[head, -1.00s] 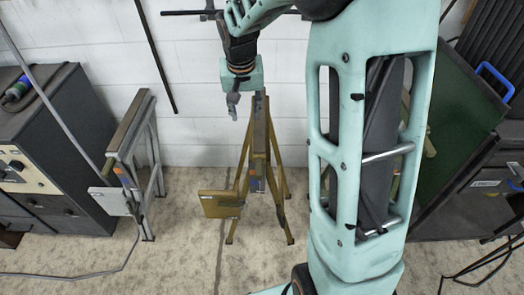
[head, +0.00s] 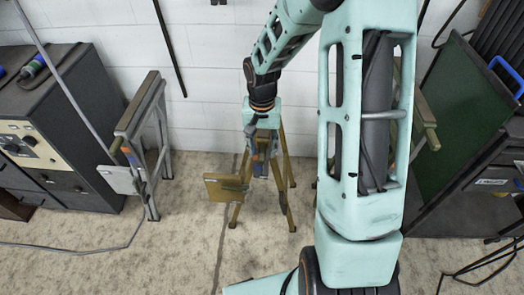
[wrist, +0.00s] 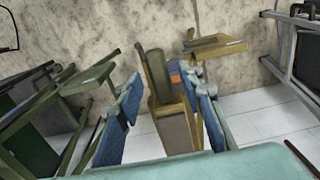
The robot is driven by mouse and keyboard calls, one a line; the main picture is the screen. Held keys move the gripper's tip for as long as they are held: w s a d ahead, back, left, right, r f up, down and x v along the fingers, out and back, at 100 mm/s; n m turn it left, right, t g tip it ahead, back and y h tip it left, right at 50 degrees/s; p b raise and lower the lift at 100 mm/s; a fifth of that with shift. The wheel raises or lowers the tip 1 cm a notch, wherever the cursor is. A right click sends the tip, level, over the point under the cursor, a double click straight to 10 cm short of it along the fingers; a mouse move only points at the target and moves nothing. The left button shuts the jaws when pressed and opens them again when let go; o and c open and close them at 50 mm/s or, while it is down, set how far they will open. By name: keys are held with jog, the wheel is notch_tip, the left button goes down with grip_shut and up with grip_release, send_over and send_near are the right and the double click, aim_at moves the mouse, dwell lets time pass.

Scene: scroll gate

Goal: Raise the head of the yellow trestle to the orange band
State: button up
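The yellow trestle (head: 237,209) stands upright on the floor near the wall. A tan board (head: 224,187) sticks out to its left, and it also shows in the wrist view (wrist: 217,47). My gripper (head: 262,157) is over the trestle's head and hides much of it. In the wrist view, the blue-padded fingers of my gripper (wrist: 163,92) are spread, one on each side of the trestle's head beam (wrist: 172,132). Gaps show beside the beam; I see no grip. A small orange patch (wrist: 174,78) shows between the fingertips, its exact place on the post unclear.
A grey trestle (head: 154,135) with a white plate stands left, beside a dark cabinet (head: 70,95). An olive trestle (head: 426,115) stands right, partly behind my arm, before a green panel (head: 455,120). A cable (head: 75,251) lies on the floor. The front floor is mostly clear.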

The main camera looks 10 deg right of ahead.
jog(key=shift+f, duration=0.5)
grip_shut()
